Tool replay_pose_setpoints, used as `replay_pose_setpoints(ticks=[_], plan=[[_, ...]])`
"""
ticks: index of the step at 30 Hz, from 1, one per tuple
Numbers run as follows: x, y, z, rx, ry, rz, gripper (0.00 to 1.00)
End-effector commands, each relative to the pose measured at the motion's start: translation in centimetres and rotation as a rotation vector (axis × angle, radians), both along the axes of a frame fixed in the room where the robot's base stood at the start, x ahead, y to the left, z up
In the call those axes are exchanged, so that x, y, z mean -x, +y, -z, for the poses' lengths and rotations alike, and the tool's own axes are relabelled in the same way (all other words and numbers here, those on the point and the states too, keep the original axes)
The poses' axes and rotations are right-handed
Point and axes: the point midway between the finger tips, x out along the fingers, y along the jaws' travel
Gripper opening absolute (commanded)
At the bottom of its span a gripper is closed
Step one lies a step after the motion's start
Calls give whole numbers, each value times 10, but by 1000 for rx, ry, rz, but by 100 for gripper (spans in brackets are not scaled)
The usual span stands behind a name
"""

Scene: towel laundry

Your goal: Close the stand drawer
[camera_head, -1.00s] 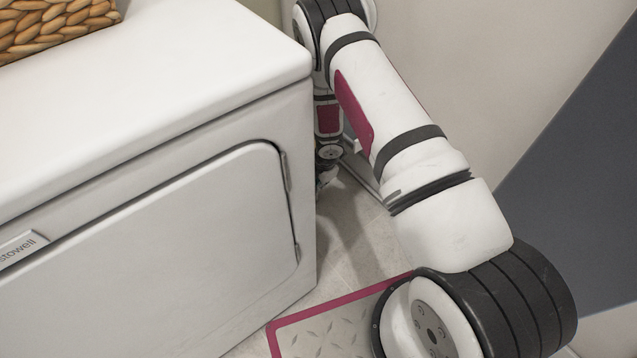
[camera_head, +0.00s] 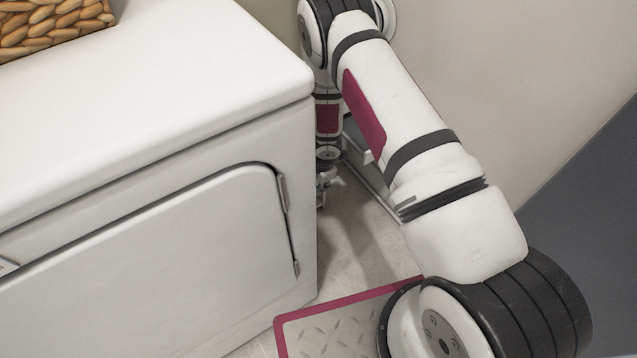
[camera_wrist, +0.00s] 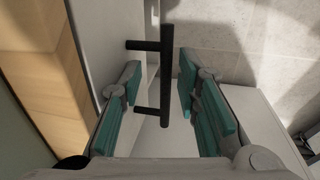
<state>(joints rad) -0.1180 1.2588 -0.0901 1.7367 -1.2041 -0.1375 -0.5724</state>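In the wrist view, my gripper (camera_wrist: 160,68) is open, with a teal-padded finger on each side. A black bar handle (camera_wrist: 167,72) on two posts lies between the fingertips in the picture. I cannot tell whether a finger touches it. The handle is fixed to a pale panel (camera_wrist: 105,35), which looks like the drawer front, with light wood (camera_wrist: 38,65) to its left. How far the drawer stands open is not clear. In the head view my arm reaches down behind the white machine's corner, and the drawer is hidden there.
A white front-door machine (camera_head: 170,75) fills the left of the head view, close beside my arm. A wicker basket (camera_head: 50,25) stands on top. A plain wall (camera_head: 480,70) is to the right. Tiled floor (camera_wrist: 220,50) shows right of the handle.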

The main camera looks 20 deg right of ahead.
Motion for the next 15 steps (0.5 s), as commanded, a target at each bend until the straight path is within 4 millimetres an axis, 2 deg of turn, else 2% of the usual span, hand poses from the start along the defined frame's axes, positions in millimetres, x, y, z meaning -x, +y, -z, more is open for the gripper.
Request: replay_pose_setpoints(ticks=[5,8,15], plan=[[1,0,-2,0,1,0,30],[2,-1,-10,0,0,1,30],[9,-4,-51,-1,-2,3,30]])
